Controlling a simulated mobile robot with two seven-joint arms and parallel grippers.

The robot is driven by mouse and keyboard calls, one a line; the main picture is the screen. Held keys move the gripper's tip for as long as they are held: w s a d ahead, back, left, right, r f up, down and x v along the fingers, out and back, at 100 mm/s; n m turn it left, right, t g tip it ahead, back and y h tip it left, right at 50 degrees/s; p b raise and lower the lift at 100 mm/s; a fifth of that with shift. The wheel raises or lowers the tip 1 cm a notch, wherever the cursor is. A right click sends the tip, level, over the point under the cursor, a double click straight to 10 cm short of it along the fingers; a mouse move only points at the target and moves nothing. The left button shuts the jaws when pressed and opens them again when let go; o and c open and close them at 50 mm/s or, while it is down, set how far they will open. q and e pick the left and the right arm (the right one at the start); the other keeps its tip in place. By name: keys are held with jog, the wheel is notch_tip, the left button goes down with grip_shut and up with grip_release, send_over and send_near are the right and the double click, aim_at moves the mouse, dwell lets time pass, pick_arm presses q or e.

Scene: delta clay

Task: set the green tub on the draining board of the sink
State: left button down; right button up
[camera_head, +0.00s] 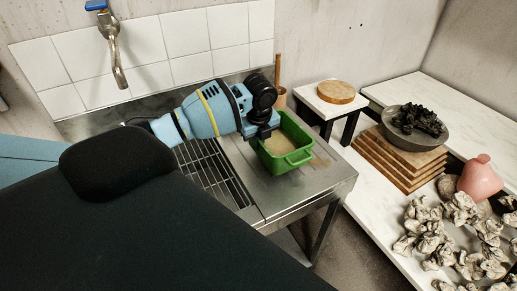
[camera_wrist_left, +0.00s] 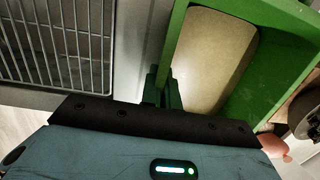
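The green tub (camera_head: 285,158) is over the flat steel draining board (camera_head: 262,190) of the sink, upright, with a pale tan bottom or filling inside. I cannot tell whether its base touches the board. My left gripper (camera_head: 263,137) is at the tub's left side. In the left wrist view, the two fingers (camera_wrist_left: 163,88) sit close together on either side of the wall of the tub (camera_wrist_left: 176,40), pinching it. The gripper hides part of that wall in the head view. My right gripper is not in view.
A wire grid (camera_head: 212,170) covers the sink area left of the board. A tap (camera_head: 112,45) hangs over the back. Right are a small table with a round wooden board (camera_head: 336,92), a grey bowl (camera_head: 413,132) on stacked boards, a pink vase (camera_head: 480,178) and crumpled lumps.

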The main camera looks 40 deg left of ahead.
aim_at(258, 154)
pick_arm(q)
jog(key=shift+w+a, duration=0.35)
jog(key=shift+a, duration=0.05)
notch_tip(258, 154, down, 3)
jog(key=shift+d, duration=0.1)
jog(key=shift+f, duration=0.1)
jog(key=shift+f, duration=0.15)
jog(key=c, duration=1.7)
grip_release()
jog(key=shift+s+f, duration=0.1)
jog(key=shift+r, duration=0.35)
jog(key=r, duration=0.7)
jog(key=s+d+r, duration=0.1)
jog(key=r, duration=0.3)
jog(key=shift+r, duration=0.3)
